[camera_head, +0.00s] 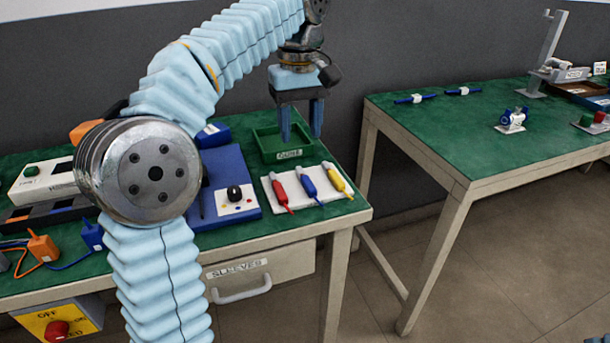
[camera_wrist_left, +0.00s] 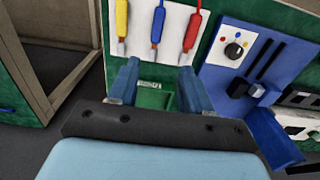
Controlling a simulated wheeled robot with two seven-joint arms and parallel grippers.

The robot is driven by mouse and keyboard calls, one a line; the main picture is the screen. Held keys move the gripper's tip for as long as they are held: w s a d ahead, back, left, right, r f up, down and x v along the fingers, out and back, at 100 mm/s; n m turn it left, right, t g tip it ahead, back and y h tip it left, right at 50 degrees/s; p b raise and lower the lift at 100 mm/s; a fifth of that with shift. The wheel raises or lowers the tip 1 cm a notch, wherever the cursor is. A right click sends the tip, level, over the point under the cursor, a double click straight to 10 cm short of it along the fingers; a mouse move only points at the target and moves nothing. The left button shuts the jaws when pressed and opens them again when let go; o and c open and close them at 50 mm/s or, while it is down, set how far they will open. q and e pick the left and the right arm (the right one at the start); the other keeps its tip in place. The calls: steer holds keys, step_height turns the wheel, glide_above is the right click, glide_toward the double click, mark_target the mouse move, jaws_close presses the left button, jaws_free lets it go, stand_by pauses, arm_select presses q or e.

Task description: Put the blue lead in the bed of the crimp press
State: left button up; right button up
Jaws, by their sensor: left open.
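The blue lead (camera_head: 309,184) lies between a red lead (camera_head: 281,193) and a yellow lead (camera_head: 337,178) on a white board (camera_head: 268,186). In the left wrist view the blue lead (camera_wrist_left: 158,22) is the middle one, metal tip toward my gripper. The blue unit with a dial (camera_head: 240,212) left of the board looks like the crimp press; it also shows in the left wrist view (camera_wrist_left: 222,85). My arm hides part of it, and I cannot make out its bed clearly. My left gripper (camera_head: 301,137) is open and empty above a green tray (camera_head: 268,152). My right gripper is not seen.
The labelled green tray stands behind the board. Orange (camera_head: 42,247) and blue (camera_head: 91,236) plugs with wires lie at the near left. A second green table (camera_head: 450,130) with several small parts stands at right, across a floor gap.

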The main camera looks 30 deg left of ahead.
arm_select(q)
glide_above(306, 177)
steer(key=f, duration=0.3)
steer(key=a+f, duration=0.1)
steer(key=f, duration=0.1)
steer(key=shift+s, duration=0.2)
steer(key=f, duration=0.3)
steer(key=d+f+b, duration=0.1)
steer(key=f, duration=0.1)
steer(key=shift+w+f, duration=0.15)
steer(key=shift+c, duration=0.5)
jaws_close()
